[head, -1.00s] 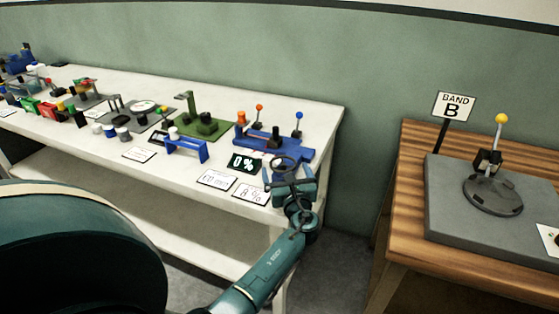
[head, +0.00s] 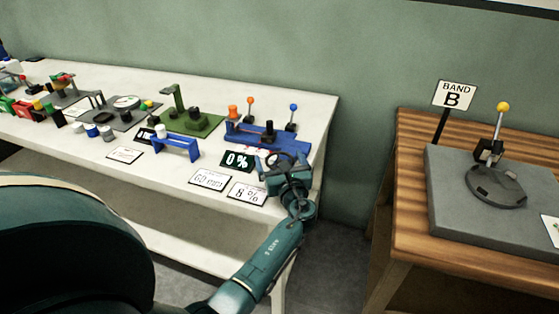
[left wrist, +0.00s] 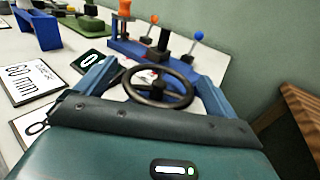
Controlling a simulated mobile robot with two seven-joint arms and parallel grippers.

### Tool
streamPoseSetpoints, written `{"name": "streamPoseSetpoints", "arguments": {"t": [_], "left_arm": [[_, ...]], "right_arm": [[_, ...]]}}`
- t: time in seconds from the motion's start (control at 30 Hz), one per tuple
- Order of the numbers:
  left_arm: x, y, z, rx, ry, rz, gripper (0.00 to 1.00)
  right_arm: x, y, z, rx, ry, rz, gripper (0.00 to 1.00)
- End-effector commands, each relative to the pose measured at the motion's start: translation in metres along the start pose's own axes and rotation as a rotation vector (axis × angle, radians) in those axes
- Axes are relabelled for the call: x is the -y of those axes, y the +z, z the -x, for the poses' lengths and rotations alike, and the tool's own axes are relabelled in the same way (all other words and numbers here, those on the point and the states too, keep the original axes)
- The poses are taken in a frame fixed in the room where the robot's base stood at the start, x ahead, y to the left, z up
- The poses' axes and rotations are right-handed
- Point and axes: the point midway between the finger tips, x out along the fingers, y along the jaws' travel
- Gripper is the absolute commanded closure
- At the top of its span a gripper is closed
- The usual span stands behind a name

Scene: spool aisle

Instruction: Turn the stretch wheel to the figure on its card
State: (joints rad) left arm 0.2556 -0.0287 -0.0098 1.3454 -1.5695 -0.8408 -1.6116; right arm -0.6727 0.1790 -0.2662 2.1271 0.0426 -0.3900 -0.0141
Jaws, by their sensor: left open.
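The stretch wheel is a dark handwheel (left wrist: 157,89) at the front of a blue device (head: 283,137). In the left wrist view it lies between the two blue fingers of my left gripper (left wrist: 157,72), apart from both as far as I can tell. In the head view my open left gripper (head: 285,166) is at the wheel and partly hides it. A black display (head: 237,160) reads 0 %. A white card (head: 248,194) in front reads 8 %. Another card (head: 209,180) reads 60 mm. My right gripper is not in view.
The white table (head: 306,105) holds several other fixtures to the left, including a blue bridge-shaped stand (head: 178,146) and a green stand (head: 190,122). A wooden table (head: 415,220) with a BAND B sign (head: 454,95) and a yellow-knobbed lever (head: 502,108) stands at the right, across a gap.

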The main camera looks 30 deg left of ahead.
Motion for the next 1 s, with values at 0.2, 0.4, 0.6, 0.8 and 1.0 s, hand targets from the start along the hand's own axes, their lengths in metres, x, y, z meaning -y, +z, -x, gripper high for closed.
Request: {"name": "streamPoseSetpoints", "arguments": {"t": [0.2,0.4,0.6,0.8,1.0], "left_arm": [[0.0000,-0.0001,0.0000,0.000,0.000,0.000,0.18],[-0.0001,-0.0002,0.0000,-0.001,0.000,0.000,0.34],[-0.0001,-0.0003,0.0000,-0.001,0.000,0.000,0.50],[-0.0005,0.0002,0.0000,-0.001,-0.014,-0.001,0.50],[-0.0018,0.0017,-0.0003,0.000,-0.084,-0.003,0.50]], "right_arm": [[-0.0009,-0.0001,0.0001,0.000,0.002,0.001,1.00],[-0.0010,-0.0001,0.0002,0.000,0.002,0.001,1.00],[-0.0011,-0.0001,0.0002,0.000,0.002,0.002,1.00],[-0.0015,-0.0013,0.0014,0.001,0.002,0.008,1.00],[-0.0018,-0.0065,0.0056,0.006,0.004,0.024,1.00]]}}
